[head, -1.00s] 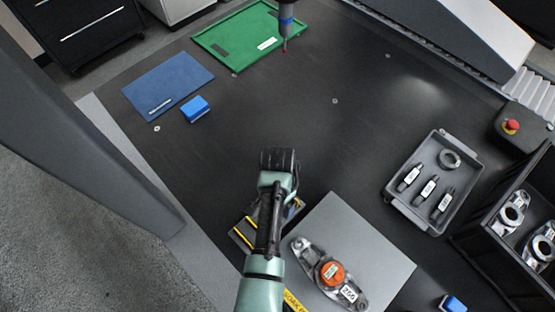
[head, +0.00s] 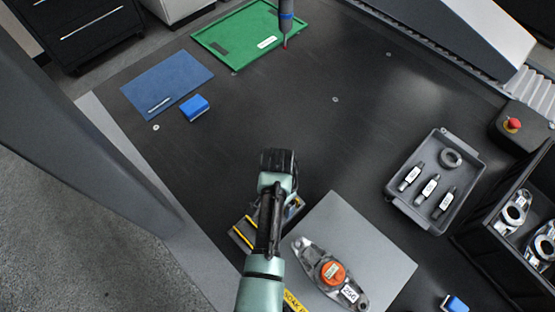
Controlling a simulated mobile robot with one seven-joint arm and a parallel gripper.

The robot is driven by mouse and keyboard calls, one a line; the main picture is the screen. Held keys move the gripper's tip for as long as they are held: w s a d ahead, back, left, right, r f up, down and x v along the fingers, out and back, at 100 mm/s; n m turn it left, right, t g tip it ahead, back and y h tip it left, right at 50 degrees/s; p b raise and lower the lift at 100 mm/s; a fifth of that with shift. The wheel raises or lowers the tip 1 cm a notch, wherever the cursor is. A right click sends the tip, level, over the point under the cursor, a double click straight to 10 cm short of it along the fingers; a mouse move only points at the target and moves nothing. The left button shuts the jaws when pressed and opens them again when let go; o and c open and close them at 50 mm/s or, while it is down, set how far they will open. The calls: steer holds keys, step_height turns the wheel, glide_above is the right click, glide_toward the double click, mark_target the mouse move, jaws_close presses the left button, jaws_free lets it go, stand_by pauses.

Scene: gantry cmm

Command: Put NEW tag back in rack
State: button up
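I cannot pick out a tag that reads NEW in the head view. An orange round piece (head: 333,271) with a small label, too small to read, sits on a metal bracket part (head: 313,254). A white number tag (head: 349,292) is at the part's lower right end. A dark holder with yellow stripes (head: 243,236), possibly the rack, is partly hidden under my arm. My gripper (head: 279,161) is over the dark table just beyond this holder. Its fingertips are not clear, so I cannot tell whether it is open or holds anything.
The bracket rests on a grey plate (head: 379,242). A grey tray (head: 395,204) with labelled cylinders and a ring stands right. A black bin (head: 481,242) holds metal parts. Blue blocks (head: 195,108), a blue mat (head: 178,76), a green mat (head: 222,38) and a probe (head: 286,22) also show. Mid-table is clear.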

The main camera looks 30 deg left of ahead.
steer(key=shift+f, duration=0.15)
steer(key=o, duration=1.1)
steer(key=shift+c, duration=0.2)
step_height(320, 180, up, 7)
steer(key=p, duration=0.7)
stand_by(0.6)
